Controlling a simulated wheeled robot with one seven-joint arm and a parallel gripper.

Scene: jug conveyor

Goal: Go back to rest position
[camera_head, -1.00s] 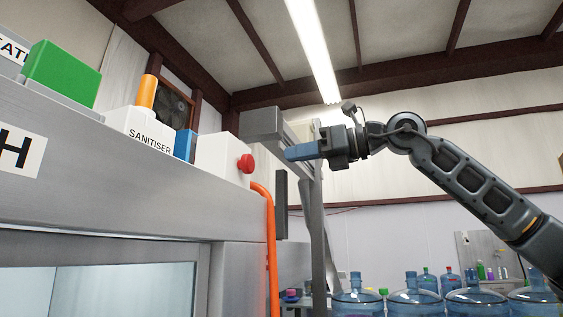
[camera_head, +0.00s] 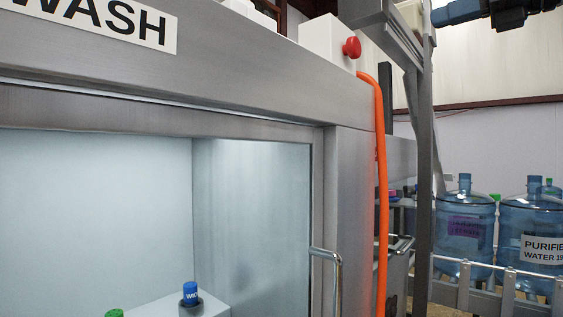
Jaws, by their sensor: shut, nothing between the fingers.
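The fingers are shut and hold nothing.
The steel wash cabinet (camera_head: 250,105) fills the left, with a glass window and a door handle (camera_head: 328,262). A red button (camera_head: 351,47) sits on a white box above an orange pipe (camera_head: 381,190). Large blue water jugs (camera_head: 466,212) stand behind a rail at the right.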

